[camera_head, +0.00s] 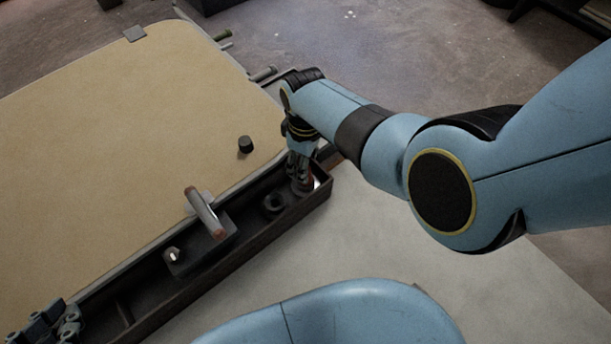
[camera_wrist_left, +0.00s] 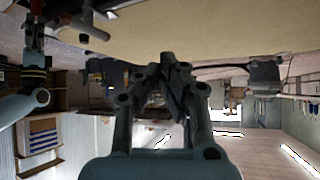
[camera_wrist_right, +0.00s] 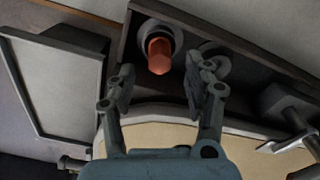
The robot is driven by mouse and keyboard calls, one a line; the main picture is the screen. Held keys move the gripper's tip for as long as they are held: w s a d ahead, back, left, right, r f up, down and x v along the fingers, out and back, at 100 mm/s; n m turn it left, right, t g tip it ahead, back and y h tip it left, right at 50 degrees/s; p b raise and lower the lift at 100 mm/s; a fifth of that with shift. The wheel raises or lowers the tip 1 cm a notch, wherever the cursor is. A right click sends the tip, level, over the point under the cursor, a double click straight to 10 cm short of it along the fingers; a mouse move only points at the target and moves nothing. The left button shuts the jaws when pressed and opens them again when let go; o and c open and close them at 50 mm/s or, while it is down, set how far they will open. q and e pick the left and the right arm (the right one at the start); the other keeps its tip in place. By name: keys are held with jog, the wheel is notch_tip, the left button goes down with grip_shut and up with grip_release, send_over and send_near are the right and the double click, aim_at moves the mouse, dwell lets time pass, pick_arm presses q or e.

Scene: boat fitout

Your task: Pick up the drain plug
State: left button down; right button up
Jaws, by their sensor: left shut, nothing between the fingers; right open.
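A reddish hexagonal piece, which looks like the drain plug (camera_wrist_right: 159,54), stands in a round grey seat in the dark tray in the right wrist view. In the head view my right gripper (camera_head: 301,178) points down into the tray's right end and mostly hides it. My right gripper (camera_wrist_right: 157,86) is open; the plug shows beyond and between its fingertips, apart from them. My left gripper (camera_head: 55,322) is at the lower left, over the tray's other end. It is shut and empty in the left wrist view (camera_wrist_left: 171,66).
The long dark tray (camera_head: 262,233) runs along the beige tabletop (camera_head: 110,130). It also holds an empty-looking round fitting (camera_head: 274,204) and a block with a grey cylinder (camera_head: 203,212). A small black cylinder (camera_head: 246,145) stands on the tabletop. Most of the tabletop is clear.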

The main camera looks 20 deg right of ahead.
jog(key=shift+s+f+b, duration=0.1)
jog(key=shift+f+b, duration=0.2)
jog(key=shift+f, duration=0.35)
jog(key=shift+f+b, duration=0.85)
jog(key=shift+f, duration=0.1)
jog(key=shift+f+b, duration=0.65)
jog(key=shift+f, duration=0.1)
pick_arm(q)
jog(key=w+d+r+m+t+h, duration=0.1)
jog(key=w+r+t, duration=0.7)
jog(key=r, duration=0.3)
jog(key=shift+d+r+t+h, duration=0.3)
jog(key=shift+d, duration=0.1)
pick_arm(e)
jog(key=shift+c, duration=0.4)
grip_shut()
pick_arm(q)
jog(key=shift+f, duration=0.1)
